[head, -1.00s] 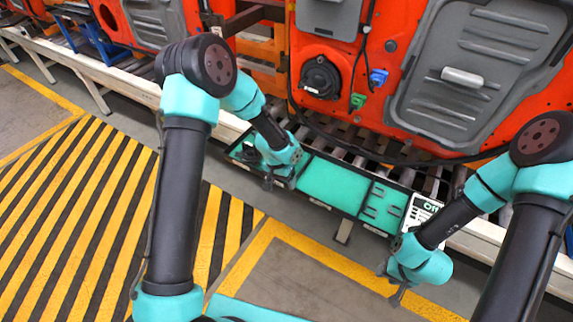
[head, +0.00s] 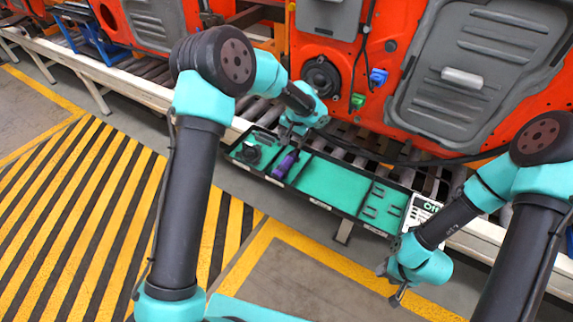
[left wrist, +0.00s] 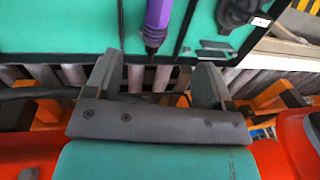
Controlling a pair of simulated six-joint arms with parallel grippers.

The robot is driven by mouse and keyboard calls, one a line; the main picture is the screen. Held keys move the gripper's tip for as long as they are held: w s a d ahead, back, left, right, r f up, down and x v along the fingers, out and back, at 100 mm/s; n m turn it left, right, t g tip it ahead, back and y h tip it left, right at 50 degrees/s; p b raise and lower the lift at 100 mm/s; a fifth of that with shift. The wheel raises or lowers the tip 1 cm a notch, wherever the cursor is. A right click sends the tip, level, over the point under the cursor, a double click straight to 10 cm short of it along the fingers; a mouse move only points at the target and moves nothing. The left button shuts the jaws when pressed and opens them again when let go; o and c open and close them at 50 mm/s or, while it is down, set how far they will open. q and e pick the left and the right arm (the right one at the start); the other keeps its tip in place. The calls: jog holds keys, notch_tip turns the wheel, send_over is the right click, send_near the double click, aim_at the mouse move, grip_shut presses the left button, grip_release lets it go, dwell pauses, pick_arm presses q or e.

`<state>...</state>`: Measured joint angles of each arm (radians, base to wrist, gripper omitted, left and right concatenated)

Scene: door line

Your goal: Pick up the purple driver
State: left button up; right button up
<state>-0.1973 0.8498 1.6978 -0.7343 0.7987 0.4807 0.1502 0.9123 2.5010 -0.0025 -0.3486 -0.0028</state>
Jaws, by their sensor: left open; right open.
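The purple driver (head: 287,165) lies in the left part of a long black tray with a teal lining (head: 331,187). In the left wrist view the driver (left wrist: 156,23) shows its purple body and a dark tip pointing toward my gripper. My left gripper (head: 292,136) is at the tray's far edge. In the left wrist view its two fingers (left wrist: 152,79) are apart with nothing between them, and the driver's tip is just beyond them, roughly centred. My right gripper (head: 393,288) is open and empty, in front of the tray's right end, low over the floor side.
A black object (head: 250,153) sits in the tray left of the driver; it also shows in the left wrist view (left wrist: 238,10). Small dark pieces and a printed card (head: 420,212) are at the tray's right. Orange door panels (head: 340,60) stand close behind the tray.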

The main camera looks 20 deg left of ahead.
aim_at(286, 162)
pick_arm(q)
jog(key=f, duration=0.3)
jog(key=a+f, duration=0.1)
jog(key=f, duration=0.6)
jog(key=shift+w+a+f, duration=0.15)
jog(key=shift+w+a, duration=0.1)
jog(key=shift+a, duration=0.05)
jog(key=shift+a+f, duration=0.2)
jog(key=shift+f, duration=1.1)
jog(key=shift+a+f, duration=0.15)
jog(key=shift+f, duration=1.15)
grip_shut()
jog(key=shift+r, duration=0.1)
